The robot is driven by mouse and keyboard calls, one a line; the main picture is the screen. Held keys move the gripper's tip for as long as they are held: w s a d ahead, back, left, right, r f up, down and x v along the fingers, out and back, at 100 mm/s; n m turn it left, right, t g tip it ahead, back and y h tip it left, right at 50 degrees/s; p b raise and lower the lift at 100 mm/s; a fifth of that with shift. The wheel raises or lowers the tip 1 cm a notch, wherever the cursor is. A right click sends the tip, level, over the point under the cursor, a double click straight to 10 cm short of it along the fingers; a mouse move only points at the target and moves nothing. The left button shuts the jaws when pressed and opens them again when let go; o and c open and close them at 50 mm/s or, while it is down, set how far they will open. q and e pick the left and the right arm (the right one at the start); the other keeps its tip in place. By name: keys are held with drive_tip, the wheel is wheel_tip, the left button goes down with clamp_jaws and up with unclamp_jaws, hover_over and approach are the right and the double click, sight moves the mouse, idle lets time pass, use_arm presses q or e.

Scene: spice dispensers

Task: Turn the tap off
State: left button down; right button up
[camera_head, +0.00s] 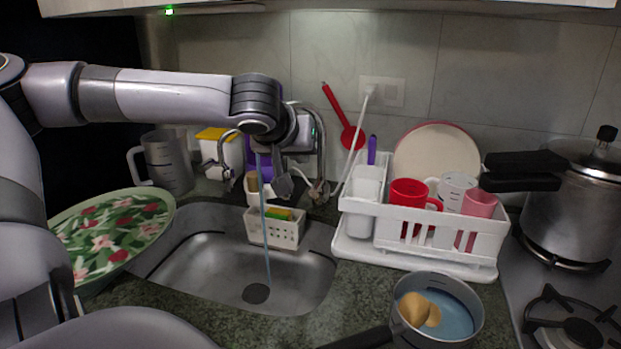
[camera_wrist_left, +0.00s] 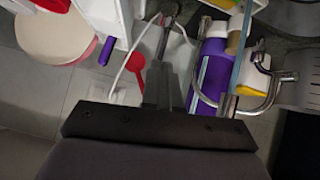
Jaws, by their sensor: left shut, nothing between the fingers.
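The chrome tap stands behind the sink (camera_head: 190,262), and its curved pipe (camera_head: 322,150) shows beside my left wrist. A thin blue stream of water (camera_head: 266,225) falls into the basin near the drain, so the tap is running. My left gripper (camera_head: 284,186) is above the back of the sink, close to the tap, shut and empty. My wrist and forearm hide part of the tap. In the left wrist view, the shut fingers (camera_wrist_left: 166,85) point toward the tap area, with a curved chrome pipe (camera_wrist_left: 268,98) to their right. Contact with the tap cannot be told. My right gripper is not in view.
A white caddy (camera_head: 288,232) with a sponge sits at the back of the sink. A white dish rack (camera_head: 400,255) with cups stands to the right. A purple bottle (camera_wrist_left: 211,80) is close to the fingers. A floral plate (camera_head: 110,232) lies left, a pan (camera_head: 408,335) front right.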

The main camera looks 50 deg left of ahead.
sight(316, 183)
use_arm(q)
drive_tip(key=shift+w+a+f, duration=0.2)
drive_tip(key=shift+w+f, duration=0.45)
drive_tip(key=shift+f, duration=0.55)
drive_tip(key=shift+w+a+f, duration=0.25)
drive_tip(key=shift+w+f, duration=0.45)
drive_tip(key=shift+f, duration=0.5)
drive_tip(key=shift+w+a+f, duration=0.2)
drive_tip(key=shift+w+f, duration=0.45)
drive_tip(key=shift+f, duration=0.55)
